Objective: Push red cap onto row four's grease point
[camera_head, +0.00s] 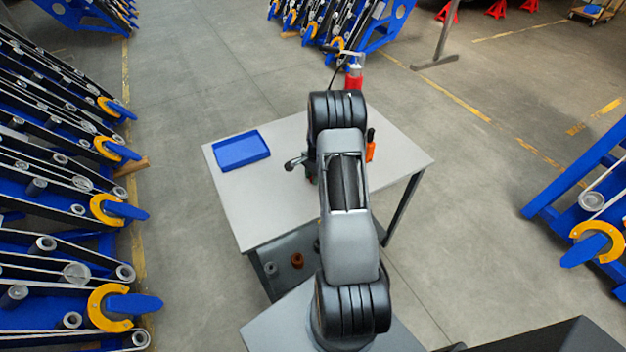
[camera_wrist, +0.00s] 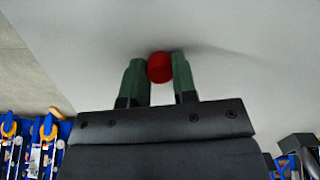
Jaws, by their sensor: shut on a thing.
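My gripper (camera_wrist: 160,72) has green fingers, and they are closed on the small round red cap (camera_wrist: 160,66) in the wrist view. The cap sits between the fingertips, with a pale grey surface behind it. In the head view my own arm covers the gripper, and the cap does not show there. Several harvester rows with blue frames, yellow rings and blue pointed tips (camera_head: 126,303) stand along the left of the head view. I cannot make out row four's grease point or tell which row is the fourth.
A grey table (camera_head: 265,205) stands under my arm. It carries a blue tray (camera_head: 241,150), an orange-and-black tool (camera_head: 370,148) and a red canister (camera_head: 353,78) with a hose at the far edge. Open floor (camera_head: 185,180) lies between table and left rows. Another blue unit (camera_head: 590,220) stands right.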

